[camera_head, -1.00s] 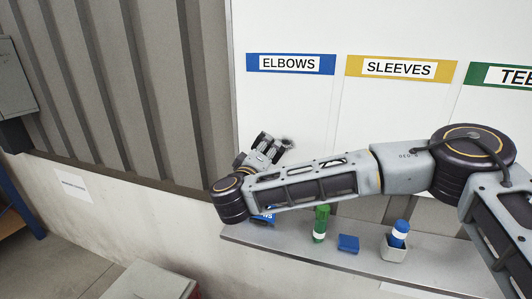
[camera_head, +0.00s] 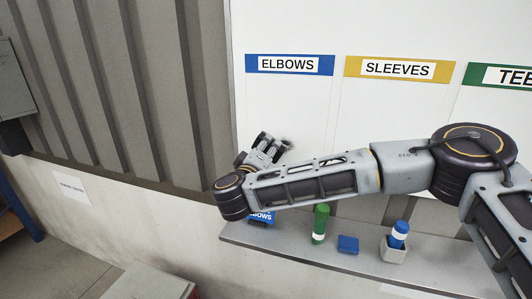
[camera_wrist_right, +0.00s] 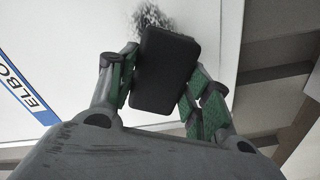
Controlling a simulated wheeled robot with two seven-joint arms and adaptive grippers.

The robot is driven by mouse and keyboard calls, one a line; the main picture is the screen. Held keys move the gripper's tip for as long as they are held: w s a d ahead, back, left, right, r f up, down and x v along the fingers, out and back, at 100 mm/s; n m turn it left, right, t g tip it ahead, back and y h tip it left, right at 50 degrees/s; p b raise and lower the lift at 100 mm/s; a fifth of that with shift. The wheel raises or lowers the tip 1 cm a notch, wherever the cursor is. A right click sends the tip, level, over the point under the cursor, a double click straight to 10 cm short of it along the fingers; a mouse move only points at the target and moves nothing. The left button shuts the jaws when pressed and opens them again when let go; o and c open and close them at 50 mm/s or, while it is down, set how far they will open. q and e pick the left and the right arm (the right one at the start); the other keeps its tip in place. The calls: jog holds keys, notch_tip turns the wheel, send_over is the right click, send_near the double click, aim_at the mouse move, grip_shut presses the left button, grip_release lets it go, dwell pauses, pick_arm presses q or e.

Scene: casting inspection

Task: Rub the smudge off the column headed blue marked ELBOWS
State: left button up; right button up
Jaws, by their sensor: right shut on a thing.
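The blue ELBOWS header (camera_head: 290,65) heads the left column of the white board (camera_head: 290,105). The dark, speckled smudge (camera_wrist_right: 153,17) is on the board below it, partly hidden by the eraser; only a small trace shows in the head view. My right gripper (camera_head: 273,147) is at the board in that column, shut on a black block-shaped eraser (camera_wrist_right: 165,70). The eraser overlaps the lower edge of the smudge in the wrist view; whether it touches the board is hard to tell. My left gripper is not in view.
The yellow SLEEVES header (camera_head: 399,68) and a green header (camera_head: 501,76) are to the right. The ledge (camera_head: 300,251) below holds a blue ELBOWS block (camera_head: 261,218), green marker (camera_head: 320,223), blue block (camera_head: 348,244) and a cup (camera_head: 392,251) with a blue marker.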

aim_at(281, 153)
jog(key=shift+w, duration=0.15)
jog(key=shift+w+d, duration=0.1)
jog(key=shift+w, duration=0.05)
jog(key=shift+d, duration=0.1)
dwell(0.3)
jog(key=shift+s+d+b, duration=0.3)
jog(key=shift+d, duration=0.55)
jog(key=shift+s+d, duration=0.35)
jog(key=shift+d, duration=0.6)
jog(key=shift+s+d, duration=0.1)
